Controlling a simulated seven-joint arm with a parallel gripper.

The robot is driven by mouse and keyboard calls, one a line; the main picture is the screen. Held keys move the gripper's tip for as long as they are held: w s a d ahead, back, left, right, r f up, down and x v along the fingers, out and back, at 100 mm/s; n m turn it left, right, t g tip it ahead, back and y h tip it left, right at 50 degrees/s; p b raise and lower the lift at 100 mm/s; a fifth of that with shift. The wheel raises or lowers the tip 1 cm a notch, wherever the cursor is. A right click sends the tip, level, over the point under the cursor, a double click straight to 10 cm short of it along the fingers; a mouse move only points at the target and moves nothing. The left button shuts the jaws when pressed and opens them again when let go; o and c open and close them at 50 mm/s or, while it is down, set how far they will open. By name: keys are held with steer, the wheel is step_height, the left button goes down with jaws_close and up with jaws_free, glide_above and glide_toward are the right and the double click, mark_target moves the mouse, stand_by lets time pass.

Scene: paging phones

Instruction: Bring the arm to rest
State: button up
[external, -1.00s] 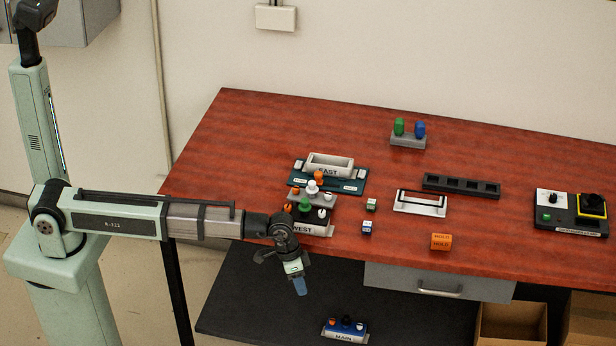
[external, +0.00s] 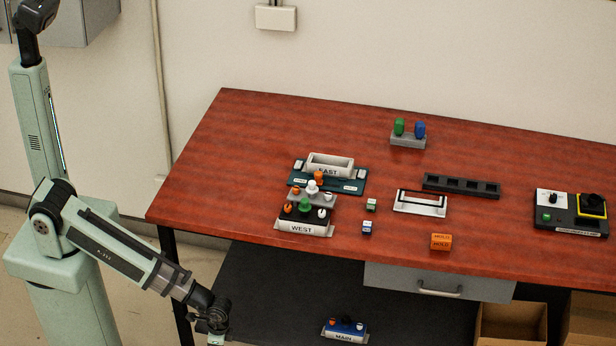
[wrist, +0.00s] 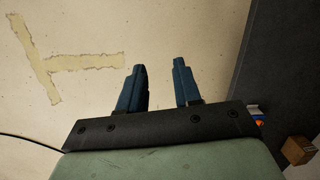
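My gripper shows in the wrist view (wrist: 160,88) with its two blue fingers apart and nothing between them. The fingers are cut off or hidden there. My gripper is clear of the red-brown table (external: 260,130) and left of the dark lower shelf (external: 260,290).
On the table stand the WEST unit (external: 303,226), the EAST unit (external: 330,165), a holder with green and blue pieces (external: 408,140), a slotted black rack (external: 461,186), an orange block (external: 441,241) and a switch panel (external: 570,212). The MAIN unit (external: 345,330) is on the lower shelf.

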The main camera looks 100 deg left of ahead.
steer(key=s+d+f+m+g, duration=0.1)
steer(key=s+f+g, duration=0.1)
steer(key=s, duration=1.1)
steer(key=s+d+f+g, duration=0.1)
steer(key=s+f+g, duration=0.2)
steer(key=s, duration=0.9)
step_height(320, 180, down, 2)
steer(key=shift+s+d+f+m, duration=0.15)
steer(key=shift+s+d+m, duration=0.05)
steer(key=shift+s+m, duration=0.2)
